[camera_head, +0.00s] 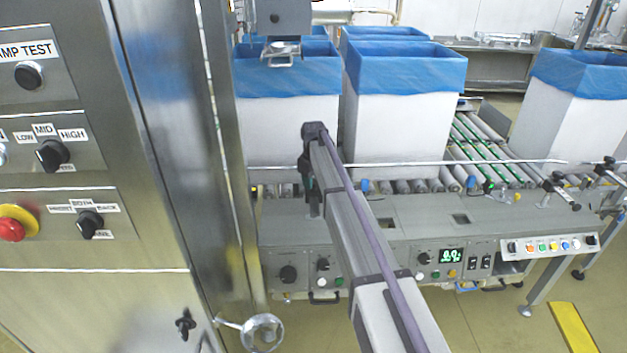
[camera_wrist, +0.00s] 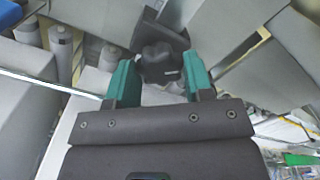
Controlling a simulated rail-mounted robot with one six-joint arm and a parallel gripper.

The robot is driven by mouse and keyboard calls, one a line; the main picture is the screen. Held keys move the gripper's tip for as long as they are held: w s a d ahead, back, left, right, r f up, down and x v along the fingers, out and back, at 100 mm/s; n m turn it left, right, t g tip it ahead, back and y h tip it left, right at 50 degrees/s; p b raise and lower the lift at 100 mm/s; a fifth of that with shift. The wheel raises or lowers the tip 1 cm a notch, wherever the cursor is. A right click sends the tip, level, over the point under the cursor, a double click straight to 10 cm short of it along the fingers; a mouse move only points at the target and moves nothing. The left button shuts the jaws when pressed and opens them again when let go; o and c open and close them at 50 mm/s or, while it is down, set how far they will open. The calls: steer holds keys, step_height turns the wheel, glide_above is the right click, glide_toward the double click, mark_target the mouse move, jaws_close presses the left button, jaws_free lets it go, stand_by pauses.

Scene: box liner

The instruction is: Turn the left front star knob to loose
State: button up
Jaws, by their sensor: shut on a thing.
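The star knob (camera_wrist: 160,62) is dark, lobed and sits on a dark bracket in the wrist view. My gripper (camera_wrist: 160,78) has its two teal fingers on either side of the knob, shut on it. A small pale mark shows on the knob's lower right; its setting cannot be read. In the head view my gripper (camera_head: 313,205) points down at the front edge of the conveyor, left of centre, below the end of my arm. The knob cannot be made out there, behind my gripper and arm.
White boxes with blue liners (camera_head: 405,115) stand on the roller conveyor (camera_head: 480,145) just behind my gripper. A thin guide rail (camera_head: 440,163) runs along their front. Black clamps (camera_head: 563,190) hold it at the right. A steel control cabinet (camera_head: 130,100) fills the left.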

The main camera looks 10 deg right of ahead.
steer(key=n, duration=0.4)
steer(key=shift+n, duration=2.5)
steer(key=o, duration=0.9)
step_height(320, 180, up, 11)
steer(key=p, duration=1.1)
steer(key=shift+f, duration=0.1)
